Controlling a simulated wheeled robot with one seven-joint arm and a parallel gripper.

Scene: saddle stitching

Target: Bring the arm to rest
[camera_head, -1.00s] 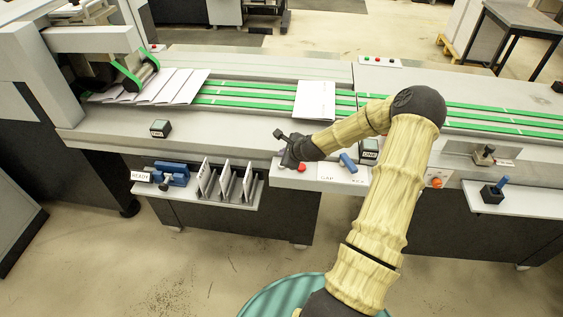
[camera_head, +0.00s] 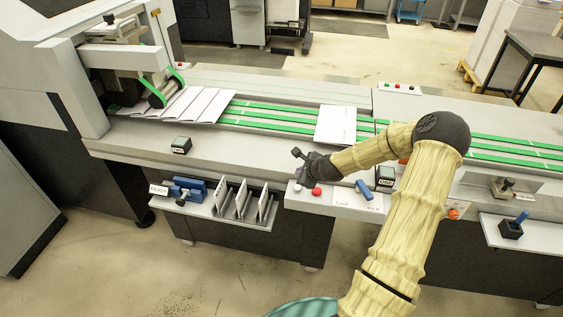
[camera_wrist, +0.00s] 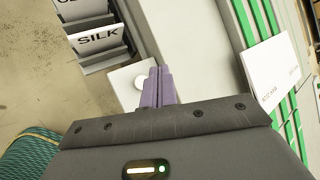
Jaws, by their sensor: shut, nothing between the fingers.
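My gripper (camera_head: 297,167) is at the end of my bent arm, in front of the machine and above the small control shelf with the white and red buttons. In the wrist view its two purple fingers (camera_wrist: 158,88) are together with nothing between them. The fingertips show over the shelf near a round white button (camera_wrist: 141,81). In the head view the fingertips are small and partly hidden by the gripper body.
A white booklet (camera_head: 336,125) lies on the green-belted conveyor (camera_head: 262,118). Fanned white sheets (camera_head: 188,104) lie at left. A rack of upright cards (camera_head: 240,203) and a blue tool (camera_head: 188,189) sit on a front shelf. Open floor lies in front.

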